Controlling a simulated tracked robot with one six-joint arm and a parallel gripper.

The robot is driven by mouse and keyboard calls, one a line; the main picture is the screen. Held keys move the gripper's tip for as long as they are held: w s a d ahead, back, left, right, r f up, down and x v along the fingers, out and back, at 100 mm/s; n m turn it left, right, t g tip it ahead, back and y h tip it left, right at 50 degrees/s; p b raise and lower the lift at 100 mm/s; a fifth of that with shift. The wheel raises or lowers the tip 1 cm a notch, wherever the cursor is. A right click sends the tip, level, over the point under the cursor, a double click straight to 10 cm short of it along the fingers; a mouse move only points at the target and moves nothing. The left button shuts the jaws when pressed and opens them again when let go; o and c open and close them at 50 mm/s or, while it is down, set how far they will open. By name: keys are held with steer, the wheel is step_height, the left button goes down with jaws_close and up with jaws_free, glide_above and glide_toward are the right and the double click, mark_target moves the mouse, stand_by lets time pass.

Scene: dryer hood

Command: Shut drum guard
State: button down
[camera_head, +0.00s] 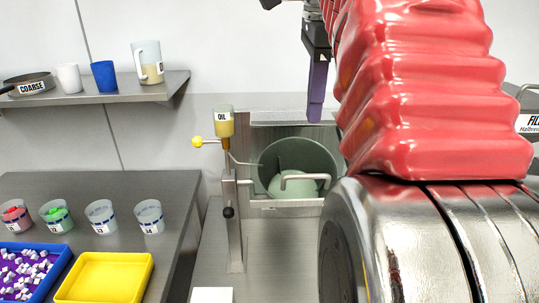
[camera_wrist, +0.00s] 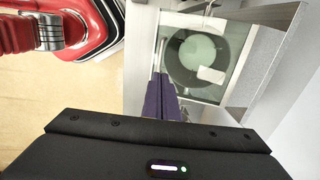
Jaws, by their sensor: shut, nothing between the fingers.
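The green drum (camera_head: 296,158) sits in a grey metal housing, with a paler green rounded form inside it. A pale bent handle (camera_head: 305,178) crosses in front of the drum. The guard itself is hard to make out; I cannot tell how far it is open. In the wrist view the drum (camera_wrist: 190,62) shows inside a light square frame, with the pale handle (camera_wrist: 211,75) over its lower right. My gripper (camera_head: 315,119) points down with its purple fingers together and empty, above and slightly right of the drum. The fingers (camera_wrist: 160,78) also show left of the drum's frame.
An oil cup (camera_head: 224,122) on a post with a yellow-knobbed lever (camera_head: 198,142) stands left of the drum. A side table holds several cups, a blue tray (camera_head: 66,248) and a yellow tray (camera_head: 105,258). A wall shelf (camera_head: 100,97) is above. My arm hides the right.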

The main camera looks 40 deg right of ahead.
mark_target(308, 175)
steer(key=f, duration=0.4)
steer(key=w+f, duration=0.1)
steer(key=f, duration=0.3)
steer(key=d+f, duration=0.1)
steer(key=f, duration=0.4)
steer(key=shift+w, duration=0.15)
steer(key=shift+d+f, duration=0.1)
steer(key=shift+f, duration=0.1)
